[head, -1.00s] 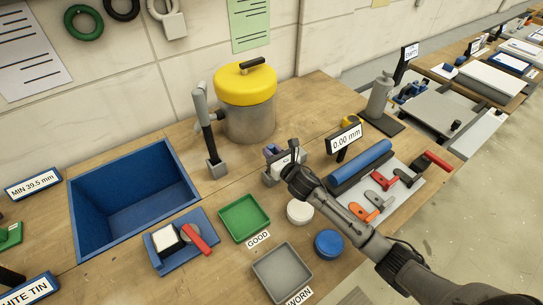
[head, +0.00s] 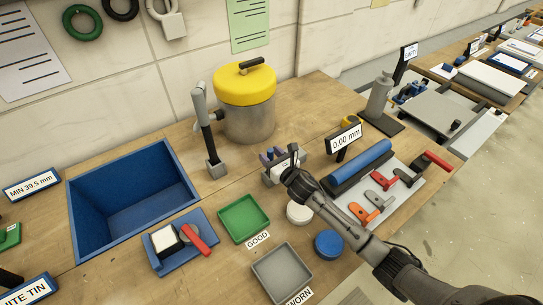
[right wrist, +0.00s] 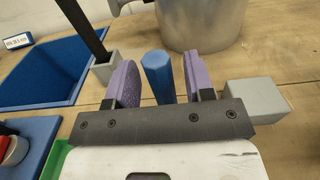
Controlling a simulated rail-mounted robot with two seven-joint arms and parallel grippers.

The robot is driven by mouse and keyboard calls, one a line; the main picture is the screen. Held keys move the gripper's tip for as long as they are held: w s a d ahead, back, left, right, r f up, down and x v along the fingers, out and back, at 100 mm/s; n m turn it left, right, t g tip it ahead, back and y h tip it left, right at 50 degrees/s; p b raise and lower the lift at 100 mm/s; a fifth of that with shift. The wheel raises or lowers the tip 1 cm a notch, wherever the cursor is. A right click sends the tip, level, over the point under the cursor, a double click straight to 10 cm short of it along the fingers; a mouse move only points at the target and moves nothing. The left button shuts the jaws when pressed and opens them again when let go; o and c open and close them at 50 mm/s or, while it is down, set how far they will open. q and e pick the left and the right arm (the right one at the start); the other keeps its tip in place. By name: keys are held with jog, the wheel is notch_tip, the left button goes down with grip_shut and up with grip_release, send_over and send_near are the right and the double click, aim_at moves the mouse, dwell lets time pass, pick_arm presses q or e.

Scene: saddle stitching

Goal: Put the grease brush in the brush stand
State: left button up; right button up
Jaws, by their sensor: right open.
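My right gripper (head: 277,153), with purple finger pads, is low over the middle of the bench. In the right wrist view its open fingers (right wrist: 155,85) stand on either side of a blue cylinder (right wrist: 157,75), with gaps visible. The blue cylinder looks like the grease brush's handle; its lower end is hidden behind the gripper. A grey block (right wrist: 255,105) sits just right of the fingers. A grey square socket (head: 216,168) with a dark upright post stands to the left, before the yellow-lidded pot. I cannot tell for certain which holder is the brush stand. My left gripper is out of view.
The yellow-lidded metal pot (head: 248,105) stands behind the gripper. A blue bin (head: 92,205), a green tray (head: 233,235) and a grey tray (head: 285,285) lie left and in front. A 0.00 mm display (head: 344,138) and a blue roll (head: 362,160) stand right.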

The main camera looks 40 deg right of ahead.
jog(key=shift+r, duration=0.2)
jog(key=s, duration=1.2)
jog(key=shift+a, duration=0.45)
